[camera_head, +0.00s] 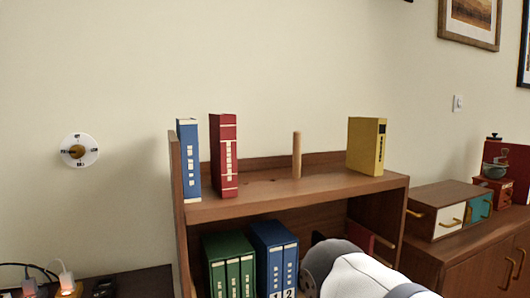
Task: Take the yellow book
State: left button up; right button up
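The yellow book (367,146) stands upright at the right end of the top shelf (262,190), with a dark patch near the top of its spine. Nothing touches it. One of my arms, white and grey, comes in at the bottom right, in front of the lower shelf and below the yellow book. Its gripper is not visible. My other arm and gripper are not in view either.
A blue book (188,160) and a red book (224,155) stand at the shelf's left. A wooden peg (297,156) rises mid-shelf, left of the yellow book. Green binders (229,265) and blue binders (274,257) fill the lower shelf. A drawer cabinet (447,207) stands right.

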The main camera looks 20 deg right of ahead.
aim_at(367, 136)
jog(key=z, duration=1.5)
